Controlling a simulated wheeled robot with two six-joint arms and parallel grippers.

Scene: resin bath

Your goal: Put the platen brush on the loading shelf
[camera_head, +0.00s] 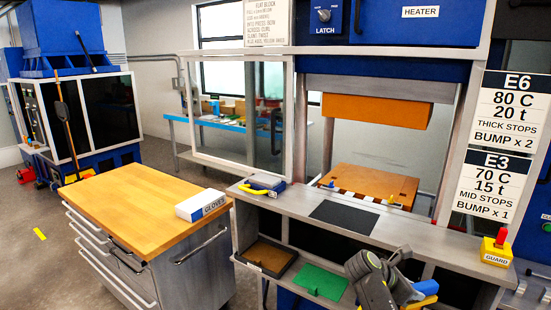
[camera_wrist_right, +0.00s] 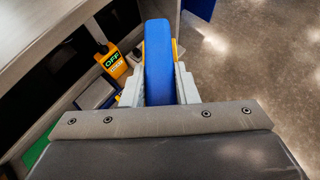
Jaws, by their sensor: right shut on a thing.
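My right gripper (camera_head: 412,291) is at the lower right of the head view, in front of the loading shelf's front edge. It is shut on a blue-handled thing (camera_head: 426,287) with yellow beside it, which I take to be the platen brush. In the wrist view the blue handle (camera_wrist_right: 158,62) stands between the two pale fingers of the right gripper (camera_wrist_right: 158,88); its far end is not clear. The loading shelf (camera_head: 300,200) is the grey ledge before the press, with a black mat (camera_head: 345,217) on it. My left gripper is out of view.
A yellow-handled tool (camera_head: 262,185) lies at the shelf's left end. A yellow guard box (camera_head: 496,250) with a red knob stands at right. Below are a brown tray (camera_head: 268,257) and a green mat (camera_head: 320,281). A wooden-topped cabinet (camera_head: 135,205) holds a glove box (camera_head: 203,205).

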